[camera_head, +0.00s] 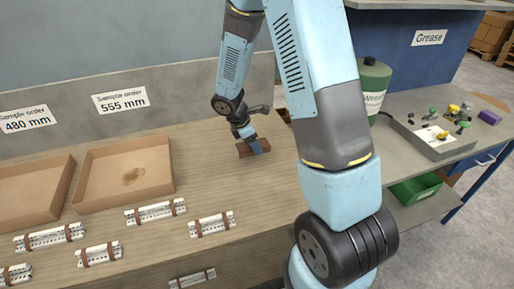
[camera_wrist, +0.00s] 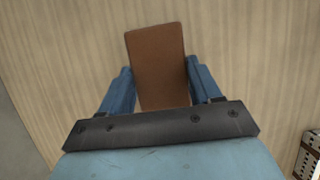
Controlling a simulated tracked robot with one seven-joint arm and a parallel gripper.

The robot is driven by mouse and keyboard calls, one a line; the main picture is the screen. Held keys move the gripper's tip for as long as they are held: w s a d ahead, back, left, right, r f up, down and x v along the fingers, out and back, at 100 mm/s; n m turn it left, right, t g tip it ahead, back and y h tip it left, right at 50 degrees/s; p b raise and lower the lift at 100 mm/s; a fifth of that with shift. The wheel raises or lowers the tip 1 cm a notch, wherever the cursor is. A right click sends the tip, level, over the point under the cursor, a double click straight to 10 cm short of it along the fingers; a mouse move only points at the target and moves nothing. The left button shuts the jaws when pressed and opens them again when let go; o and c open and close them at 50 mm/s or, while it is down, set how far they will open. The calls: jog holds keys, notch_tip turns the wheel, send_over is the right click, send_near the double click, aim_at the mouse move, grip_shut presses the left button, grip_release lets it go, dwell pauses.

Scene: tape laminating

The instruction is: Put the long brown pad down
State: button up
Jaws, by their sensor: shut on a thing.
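The long brown pad (camera_wrist: 158,68) is between the two blue fingers of my gripper (camera_wrist: 160,92) in the wrist view, with wood tabletop behind it. In the head view the brown pad (camera_head: 246,151) shows at the end of my arm, low at the wooden table (camera_head: 215,170). My gripper (camera_head: 255,147) is shut on it. I cannot tell whether the pad touches the tabletop. Part of the pad is hidden by the gripper in both views.
Two shallow cardboard trays (camera_head: 168,172) stand at the left, under the "480 mm" and "555 mm" signs (camera_head: 121,99). Several strapped white bundles (camera_head: 155,212) lie along the table's front. A green canister (camera_head: 374,84) stands at the right. The tabletop around the pad looks clear.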

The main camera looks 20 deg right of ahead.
jog(key=shift+f, duration=1.25)
jog(key=o, duration=1.2)
jog(key=shift+f, duration=0.1)
